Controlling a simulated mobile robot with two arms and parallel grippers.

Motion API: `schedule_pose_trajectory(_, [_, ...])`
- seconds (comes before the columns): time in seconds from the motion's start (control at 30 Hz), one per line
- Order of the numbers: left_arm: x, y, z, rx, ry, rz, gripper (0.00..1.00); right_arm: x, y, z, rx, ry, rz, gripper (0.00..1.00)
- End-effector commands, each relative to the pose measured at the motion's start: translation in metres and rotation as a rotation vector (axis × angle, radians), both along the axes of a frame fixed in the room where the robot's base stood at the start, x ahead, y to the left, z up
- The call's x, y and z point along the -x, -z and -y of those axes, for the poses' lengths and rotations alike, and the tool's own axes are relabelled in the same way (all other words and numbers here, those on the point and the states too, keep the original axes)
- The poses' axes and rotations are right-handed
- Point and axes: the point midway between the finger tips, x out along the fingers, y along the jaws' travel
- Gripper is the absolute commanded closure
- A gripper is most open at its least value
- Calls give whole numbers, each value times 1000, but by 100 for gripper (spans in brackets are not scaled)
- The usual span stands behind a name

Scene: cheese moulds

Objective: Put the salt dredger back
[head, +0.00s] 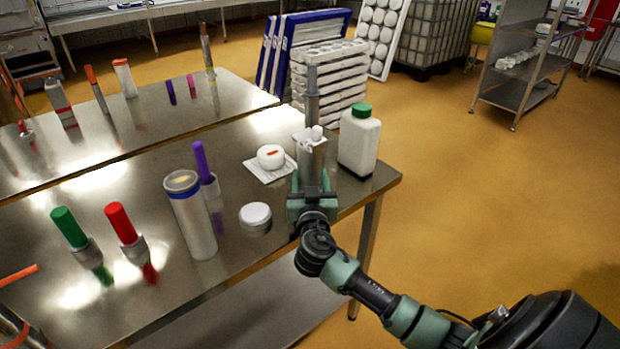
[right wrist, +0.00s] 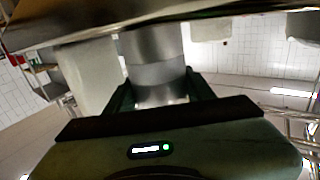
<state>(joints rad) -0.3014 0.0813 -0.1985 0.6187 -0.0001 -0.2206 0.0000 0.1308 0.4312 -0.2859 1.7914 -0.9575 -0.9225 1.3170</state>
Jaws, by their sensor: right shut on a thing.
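My right gripper (head: 311,188) is at the right end of the near steel table, shut on an upright steel cylinder (head: 310,155). I take this cylinder for the salt dredger; its top is partly confused with pale things behind it. In the right wrist view the same cylinder (right wrist: 155,62), with a paler band, stands between the two fingers (right wrist: 165,95). The gripper hides its lower part in the head view, and I cannot tell whether it touches the table. My left gripper is not in view.
A white bottle with a green cap (head: 360,140) stands close right of the gripper. A white round on a cloth (head: 270,158), a round tin (head: 255,217) and a tall blue-banded cylinder (head: 190,215) stand to its left. The table (head: 225,262) has bare steel at the front.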

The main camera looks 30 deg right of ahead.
Motion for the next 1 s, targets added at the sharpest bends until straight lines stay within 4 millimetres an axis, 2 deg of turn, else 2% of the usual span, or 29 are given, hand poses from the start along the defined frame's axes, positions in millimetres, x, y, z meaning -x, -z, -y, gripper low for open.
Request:
schedule_pose_trajectory(0.3, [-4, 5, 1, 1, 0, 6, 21, 0, 2, 0, 1, 0, 3, 100])
schedule_pose_trajectory(0.33, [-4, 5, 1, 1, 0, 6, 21, 0, 3, 0, 0, 0, 0, 44])
schedule_pose_trajectory(0.4, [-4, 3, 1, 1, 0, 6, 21, 0, 2, 0, 0, 0, 0, 25])
schedule_pose_trajectory(0.67, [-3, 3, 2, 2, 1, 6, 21, 0, 2, 0, 0, 0, 0, 25])
schedule_pose_trajectory(0.8, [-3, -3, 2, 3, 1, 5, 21, 0, -4, 0, 1, 0, 0, 25])
schedule_pose_trajectory(1.0, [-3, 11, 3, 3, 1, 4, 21, 28, 4, -18, -5, -2, 0, 25])
